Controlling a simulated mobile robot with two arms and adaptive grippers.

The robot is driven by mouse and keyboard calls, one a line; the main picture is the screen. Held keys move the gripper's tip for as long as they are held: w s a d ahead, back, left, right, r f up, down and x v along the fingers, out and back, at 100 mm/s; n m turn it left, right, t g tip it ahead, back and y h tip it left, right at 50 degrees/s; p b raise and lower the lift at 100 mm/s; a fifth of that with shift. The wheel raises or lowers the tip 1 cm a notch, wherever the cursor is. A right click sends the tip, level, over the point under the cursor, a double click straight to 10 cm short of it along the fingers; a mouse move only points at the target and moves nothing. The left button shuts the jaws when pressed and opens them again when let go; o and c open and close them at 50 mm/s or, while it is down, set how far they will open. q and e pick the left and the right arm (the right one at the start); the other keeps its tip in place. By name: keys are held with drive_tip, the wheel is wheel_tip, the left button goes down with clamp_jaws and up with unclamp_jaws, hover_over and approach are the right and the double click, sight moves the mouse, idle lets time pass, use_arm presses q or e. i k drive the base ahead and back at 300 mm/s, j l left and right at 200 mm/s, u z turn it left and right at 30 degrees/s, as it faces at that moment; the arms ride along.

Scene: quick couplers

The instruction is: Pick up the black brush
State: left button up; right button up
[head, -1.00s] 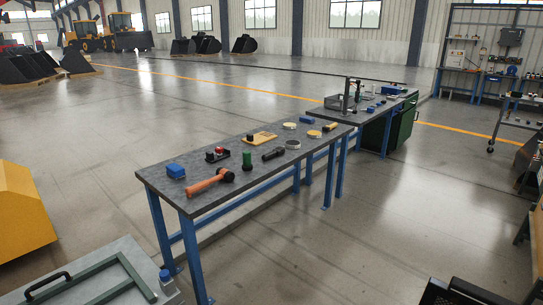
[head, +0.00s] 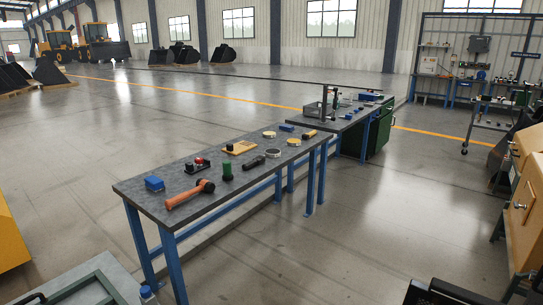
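A dark, elongated object (head: 252,162) lies on the near grey workbench (head: 215,205), right of the green cylinder. It may be the black brush, but it is too small to tell its bristles. An orange tool with a dark head (head: 190,194) lies nearer the front left of the same bench. Neither of my grippers shows in the head view.
A second bench (head: 345,118) stands behind. Open floor lies to the right.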

sight(259, 161)
drive_tip(key=i+u, duration=0.15)
drive_tip(key=i, duration=0.25)
drive_tip(key=i+l+u, duration=0.2)
drive_tip(key=i, duration=0.15)
drive_tip(key=i+l+u, duration=0.15)
drive_tip(key=i, duration=0.25)
